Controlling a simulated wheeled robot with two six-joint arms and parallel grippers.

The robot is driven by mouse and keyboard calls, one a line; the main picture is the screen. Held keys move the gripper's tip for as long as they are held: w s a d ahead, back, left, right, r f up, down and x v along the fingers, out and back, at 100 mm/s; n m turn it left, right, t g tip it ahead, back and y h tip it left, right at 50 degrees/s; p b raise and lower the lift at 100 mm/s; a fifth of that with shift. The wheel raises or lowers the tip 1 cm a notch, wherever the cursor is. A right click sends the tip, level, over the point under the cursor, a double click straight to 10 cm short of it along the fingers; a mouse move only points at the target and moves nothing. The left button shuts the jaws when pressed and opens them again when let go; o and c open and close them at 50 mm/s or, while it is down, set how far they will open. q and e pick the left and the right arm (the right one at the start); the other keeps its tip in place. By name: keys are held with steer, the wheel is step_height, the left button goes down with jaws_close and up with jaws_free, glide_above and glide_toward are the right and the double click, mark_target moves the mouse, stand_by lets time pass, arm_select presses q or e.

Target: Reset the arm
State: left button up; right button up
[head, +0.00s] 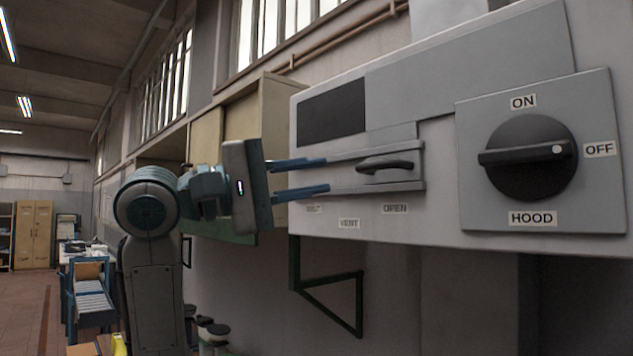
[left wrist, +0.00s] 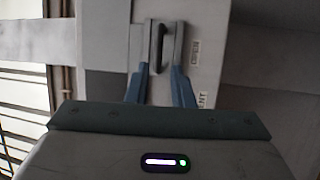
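My left gripper (head: 326,175) comes in from the left in the head view. Its two blue fingers are spread apart, with nothing between them. They point toward a dark slide handle (head: 386,164) on the grey wall-mounted hood unit, and the tips stop short of it. In the left wrist view, my fingers (left wrist: 160,80) stand on either side of the line to the handle (left wrist: 160,47), with a gap between them. My right gripper is in neither view.
The grey unit (head: 440,220) carries a dark rotary knob (head: 531,157) with its white dot toward OFF. A beige cabinet (head: 243,135) stands behind my arm. A green bracket (head: 328,295) hangs below. Open floor and a blue roller cart (head: 90,295) lie at left.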

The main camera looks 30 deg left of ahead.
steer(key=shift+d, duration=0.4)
